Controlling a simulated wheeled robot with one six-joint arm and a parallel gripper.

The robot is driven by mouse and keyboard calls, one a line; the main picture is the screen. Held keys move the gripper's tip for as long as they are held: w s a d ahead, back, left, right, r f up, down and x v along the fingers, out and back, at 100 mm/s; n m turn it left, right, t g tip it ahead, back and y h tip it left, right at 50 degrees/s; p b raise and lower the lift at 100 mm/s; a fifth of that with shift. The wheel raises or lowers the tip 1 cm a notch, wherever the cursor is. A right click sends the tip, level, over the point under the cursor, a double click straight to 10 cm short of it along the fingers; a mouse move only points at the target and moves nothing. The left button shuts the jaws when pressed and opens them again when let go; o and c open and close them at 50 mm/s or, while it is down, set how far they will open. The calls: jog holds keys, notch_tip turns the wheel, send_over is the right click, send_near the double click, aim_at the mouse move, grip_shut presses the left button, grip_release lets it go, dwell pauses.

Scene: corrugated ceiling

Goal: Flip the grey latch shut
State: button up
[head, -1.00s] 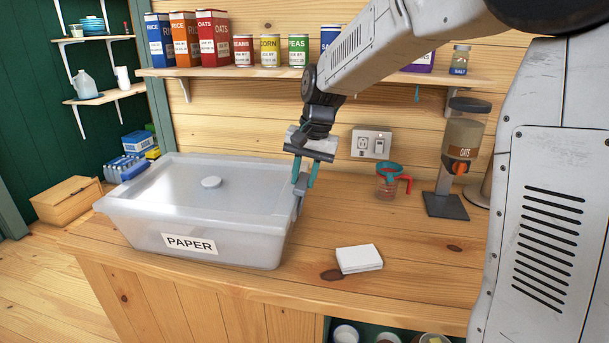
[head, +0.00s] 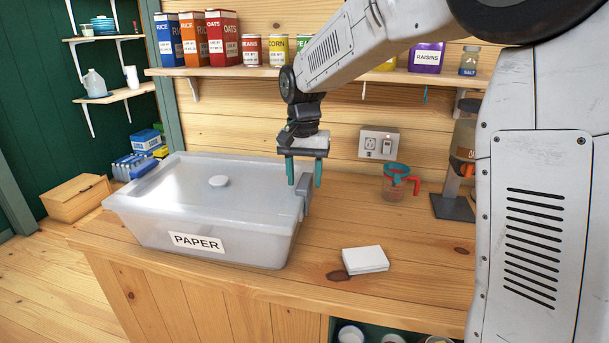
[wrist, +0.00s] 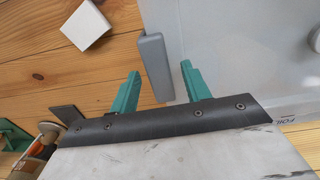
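The grey latch (head: 304,194) sits at the right end of the translucent bin marked PAPER (head: 130,225), upright against its rim; I cannot tell whether it is fully engaged. In the wrist view the latch (wrist: 153,62) lies along the lid's edge. My gripper (head: 304,174) is above the latch, with its teal fingers apart and nothing held. In the wrist view my gripper (wrist: 160,70) has one finger on each side of the latch, the right one over the lid (wrist: 235,60). Contact between fingers and latch is not visible.
A white box (head: 365,260) lies on the wooden counter (head: 330,220) right of the bin. A measuring cup with a red handle (head: 396,185) stands further back, below a wall outlet (head: 379,145). A shelf (head: 350,76) of boxes and cans runs above.

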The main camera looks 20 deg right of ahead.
aim_at(304, 180)
jog(key=shift+r, duration=0.1)
notch_tip(304, 180, up, 8)
jog(key=shift+a+f, duration=0.1)
jog(key=shift+f, duration=0.1)
dwell(0.5)
jog(key=shift+f+n, duration=0.2)
jog(key=shift+n, duration=0.2)
jog(key=s+d+f+n, duration=0.1)
jog(key=s+f, duration=0.1)
jog(key=s, duration=0.9)
jog(key=s+d+f+n, duration=0.2)
jog(key=s, duration=0.9)
jog(key=s+d+f+n+t, duration=0.1)
jog(key=s+f+n, duration=0.1)
jog(key=s, duration=0.9)
jog(key=shift+s+d+f, duration=0.15)
jog(key=shift+s+d, duration=0.15)
jog(key=shift+s, duration=0.05)
